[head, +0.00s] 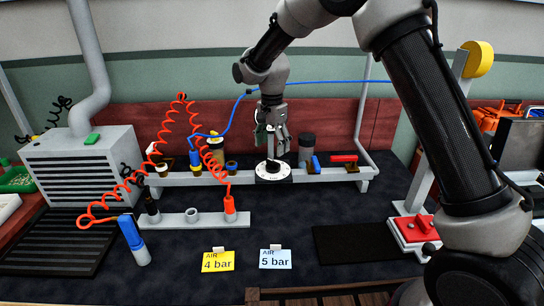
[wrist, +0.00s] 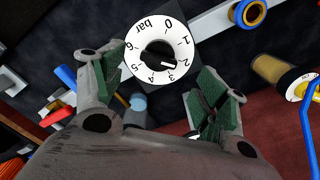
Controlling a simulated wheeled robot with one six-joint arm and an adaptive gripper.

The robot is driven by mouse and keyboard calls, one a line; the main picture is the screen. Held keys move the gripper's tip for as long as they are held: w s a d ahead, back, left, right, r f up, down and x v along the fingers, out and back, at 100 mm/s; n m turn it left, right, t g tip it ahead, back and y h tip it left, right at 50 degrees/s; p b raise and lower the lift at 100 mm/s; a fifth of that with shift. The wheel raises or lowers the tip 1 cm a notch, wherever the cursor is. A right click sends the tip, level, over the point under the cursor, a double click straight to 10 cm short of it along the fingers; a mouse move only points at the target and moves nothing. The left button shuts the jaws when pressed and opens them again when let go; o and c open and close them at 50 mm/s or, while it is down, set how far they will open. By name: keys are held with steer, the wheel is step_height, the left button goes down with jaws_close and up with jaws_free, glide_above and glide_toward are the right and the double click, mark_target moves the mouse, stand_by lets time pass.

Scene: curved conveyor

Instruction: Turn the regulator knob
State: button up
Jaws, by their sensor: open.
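The regulator knob (wrist: 155,50) is black with a white mark and sits in the middle of a round white dial (wrist: 136,56) numbered 0 to 6 bar. Its mark appears to point between 2 and 3. In the head view the dial (head: 274,176) faces up on the rail, below my gripper (head: 272,140). In the wrist view my gripper (wrist: 157,88) is open, with its green-padded fingers on either side of the lower dial. The fingers look apart from the knob, and nothing is between them.
A yellow "AIR 4 bar" card (head: 218,262) and a blue "AIR 5 bar" card (head: 275,259) stand in front. The grey rail (head: 330,176) carries a blue-handled valve (head: 315,164) and a red-handled valve (head: 344,159). Orange coiled hose (head: 164,122) hangs left. A dark mat (head: 362,243) lies right.

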mark_target(272, 161)
step_height(272, 161, up, 6)
stand_by(0.5)
steer(key=s+d+r+n+t, duration=0.1)
steer(key=s+d+r+n, duration=0.2)
steer(key=s+d, duration=0.7)
steer(key=s+d+r+n+t, duration=0.2)
steer(key=s+d+r, duration=0.3)
steer(key=s+d, duration=0.6)
steer(key=s+d+r+n+t, duration=0.1)
steer(key=s+d+r+n, duration=0.2)
steer(key=s+d, duration=0.8)
steer(key=s+n, duration=0.1)
steer(key=s, duration=0.1)
steer(key=shift+s+d+r, duration=0.15)
steer(key=shift+s+r, duration=0.2)
steer(key=shift+r, duration=0.05)
